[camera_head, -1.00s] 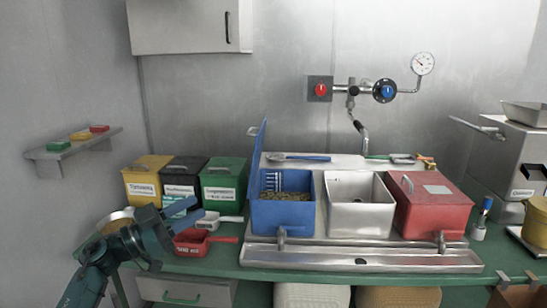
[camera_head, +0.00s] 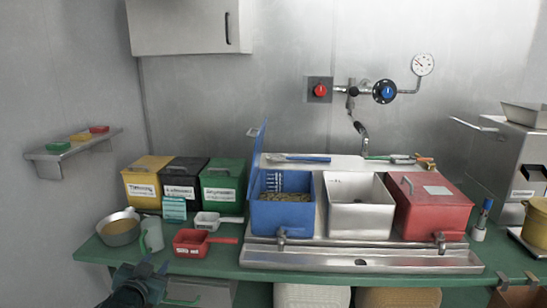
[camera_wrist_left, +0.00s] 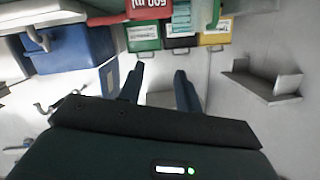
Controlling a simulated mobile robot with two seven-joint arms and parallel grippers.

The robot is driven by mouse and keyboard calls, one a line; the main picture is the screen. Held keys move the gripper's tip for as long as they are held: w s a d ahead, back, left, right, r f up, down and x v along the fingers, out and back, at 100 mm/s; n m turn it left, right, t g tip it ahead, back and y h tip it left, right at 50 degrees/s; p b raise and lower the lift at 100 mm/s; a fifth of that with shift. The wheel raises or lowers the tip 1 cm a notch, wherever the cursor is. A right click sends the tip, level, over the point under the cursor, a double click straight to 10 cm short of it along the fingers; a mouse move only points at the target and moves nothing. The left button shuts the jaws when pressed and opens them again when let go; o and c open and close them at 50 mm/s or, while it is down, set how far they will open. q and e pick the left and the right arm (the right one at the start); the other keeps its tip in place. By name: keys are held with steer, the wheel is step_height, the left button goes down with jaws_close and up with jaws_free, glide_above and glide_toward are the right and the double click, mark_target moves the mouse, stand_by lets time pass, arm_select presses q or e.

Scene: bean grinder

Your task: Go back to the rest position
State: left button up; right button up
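My left gripper (camera_head: 151,274) is low at the left, in front of the green counter's front edge and below the red scoop. In the left wrist view its two fingers (camera_wrist_left: 159,82) are spread apart with nothing between them, so it is open and empty. My right gripper is not seen in the head view.
The green counter (camera_head: 225,262) holds a red scoop (camera_head: 191,243), a metal bowl (camera_head: 119,230) and yellow, black and green boxes. The blue bin (camera_head: 283,214) stands open beside the white bin (camera_head: 358,220) and the closed red bin (camera_head: 430,218). A grinder (camera_head: 513,160) stands right.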

arm_select(q)
steer(key=s+d+f+g+h, duration=0.2)
steer(key=s+d+f, duration=0.6)
steer(key=s+f, duration=0.45)
steer(key=s+d+f+g, duration=0.1)
steer(key=s+d, duration=0.2)
steer(key=s, duration=0.7)
steer(key=s+d+f+g+h, duration=0.1)
steer(key=s+d, duration=0.3)
steer(key=s, duration=0.6)
steer(key=shift+d+f+n+g+h, duration=0.15)
steer(key=shift+f+n+g+h, duration=0.15)
steer(key=shift+f+g, duration=0.15)
